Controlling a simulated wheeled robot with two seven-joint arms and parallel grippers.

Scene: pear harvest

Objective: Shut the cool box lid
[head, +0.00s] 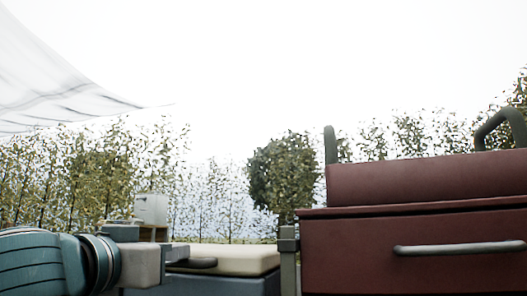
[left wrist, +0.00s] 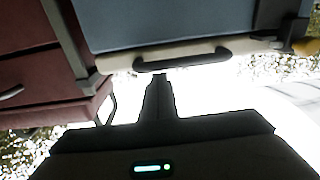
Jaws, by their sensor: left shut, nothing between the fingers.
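The cool box has a blue-grey body (head: 235,285) and a cream lid (head: 235,257), low in the middle of the head view. The lid lies level on top of the body, and no open gap shows between them. A dark handle (head: 200,263) is on the lid's left end. My left gripper (head: 180,254) is shut and empty, right by the handle. In the left wrist view, which is upside down, the shut fingertips (left wrist: 159,76) are at the edge of the handle (left wrist: 185,59). I cannot tell whether they touch. My right gripper is out of view.
A dark red chest (head: 410,240) with a metal bar handle stands close on the right. A grey post (head: 289,262) is between it and the cool box. A white box (head: 151,209) stands farther back. A white canopy (head: 60,75) hangs upper left, with leafy trees behind.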

